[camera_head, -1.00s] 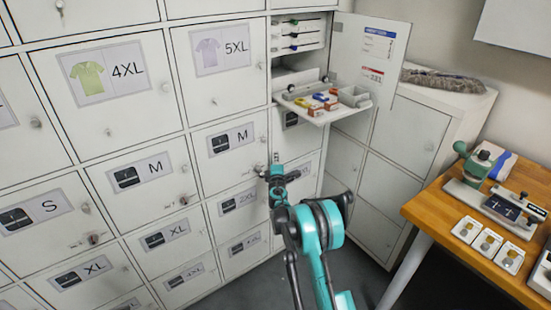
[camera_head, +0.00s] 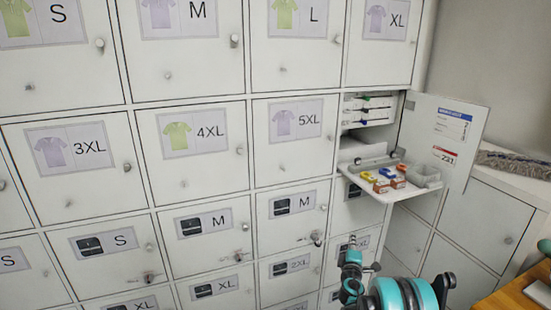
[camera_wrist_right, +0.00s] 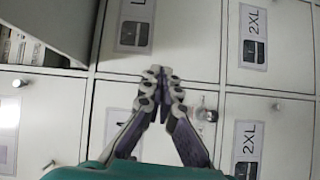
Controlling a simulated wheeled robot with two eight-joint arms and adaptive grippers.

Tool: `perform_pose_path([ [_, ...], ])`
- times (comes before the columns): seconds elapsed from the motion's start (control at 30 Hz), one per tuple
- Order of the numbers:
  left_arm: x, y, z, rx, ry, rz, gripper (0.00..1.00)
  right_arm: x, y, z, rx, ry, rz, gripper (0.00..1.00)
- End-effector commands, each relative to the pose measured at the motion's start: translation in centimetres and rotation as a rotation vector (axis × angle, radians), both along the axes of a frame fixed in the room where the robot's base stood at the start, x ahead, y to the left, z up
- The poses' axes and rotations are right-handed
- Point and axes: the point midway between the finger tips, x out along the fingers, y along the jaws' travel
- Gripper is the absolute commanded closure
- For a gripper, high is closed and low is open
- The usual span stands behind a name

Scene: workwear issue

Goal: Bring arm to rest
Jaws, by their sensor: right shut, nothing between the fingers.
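My right gripper (camera_head: 351,245) is at the lower right of the head view, in front of the lower locker doors. Its arm comes up from the bottom edge. In the right wrist view its fingers (camera_wrist_right: 164,80) meet at the tips and hold nothing. Behind them are closed white locker doors, two with 2XL labels (camera_wrist_right: 254,38). I cannot tell the exact gap between the fingertips and the doors. My left gripper is not in view.
A wooden table (camera_head: 510,298) is at the lower right. A white cabinet (camera_head: 478,215) stands behind it.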

Motion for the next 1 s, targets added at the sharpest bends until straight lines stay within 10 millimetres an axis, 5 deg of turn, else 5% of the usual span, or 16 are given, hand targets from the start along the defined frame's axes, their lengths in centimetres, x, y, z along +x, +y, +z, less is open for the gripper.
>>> perform_pose_path([
  [0.2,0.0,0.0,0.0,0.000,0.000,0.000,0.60,-4.7,0.2,8.1,0.272,-0.007,-0.108,1.00],
  [0.43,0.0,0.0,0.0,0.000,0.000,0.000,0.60,-12.6,1.8,12.4,0.580,0.039,-0.223,1.00],
  [0.67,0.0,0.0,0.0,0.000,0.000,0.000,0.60,-22.7,5.2,12.7,0.882,0.143,-0.320,1.00],
  [1.0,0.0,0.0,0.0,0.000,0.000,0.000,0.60,-38.3,13.1,8.0,1.283,0.385,-0.420,1.00],
])
